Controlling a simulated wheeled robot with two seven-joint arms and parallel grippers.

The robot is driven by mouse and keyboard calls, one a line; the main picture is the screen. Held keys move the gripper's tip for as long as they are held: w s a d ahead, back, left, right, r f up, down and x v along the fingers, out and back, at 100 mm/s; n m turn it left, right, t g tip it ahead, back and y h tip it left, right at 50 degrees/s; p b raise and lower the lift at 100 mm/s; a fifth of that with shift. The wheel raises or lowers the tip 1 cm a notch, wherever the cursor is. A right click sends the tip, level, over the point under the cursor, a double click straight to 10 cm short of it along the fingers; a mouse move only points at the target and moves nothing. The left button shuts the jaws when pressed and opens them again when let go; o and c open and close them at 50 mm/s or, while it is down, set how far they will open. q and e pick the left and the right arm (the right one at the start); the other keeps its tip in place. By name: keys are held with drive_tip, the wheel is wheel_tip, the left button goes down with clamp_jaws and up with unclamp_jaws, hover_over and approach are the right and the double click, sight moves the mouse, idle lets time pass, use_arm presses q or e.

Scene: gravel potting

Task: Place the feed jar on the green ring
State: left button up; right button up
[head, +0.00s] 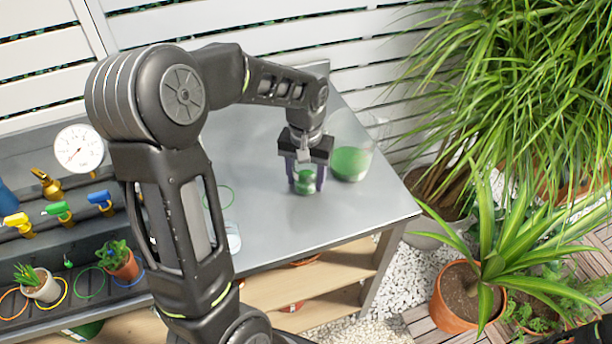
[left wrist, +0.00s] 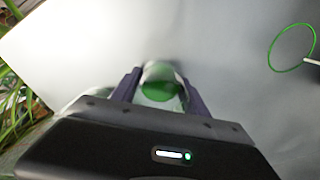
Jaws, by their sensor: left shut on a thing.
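The feed jar (head: 305,182) is a small clear jar with green contents. My left gripper (head: 306,172) is shut on it, one finger on each side, over the right part of the grey metal tabletop (head: 290,232). I cannot tell whether its base touches the top. In the left wrist view the jar (left wrist: 160,82) sits between the fingertips (left wrist: 158,84). A thin green ring (head: 232,198) lies flat and empty on the tabletop to the left, partly behind my arm. My right gripper is not in view.
A larger clear vessel with green contents (head: 349,162) stands just right of the jar. A whitish round item (head: 234,238) is partly behind my arm. Valves (head: 58,211), a gauge (head: 79,149) and small potted plants (head: 120,262) are at left. The tabletop between jar and ring looks clear.

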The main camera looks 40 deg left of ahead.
use_arm(q)
drive_tip(key=shift+f, duration=0.15)
drive_tip(key=o, duration=1.6)
wheel_tip(320, 180, up, 12)
drive_tip(key=shift+r, duration=0.2)
drive_tip(key=shift+o, duration=0.4)
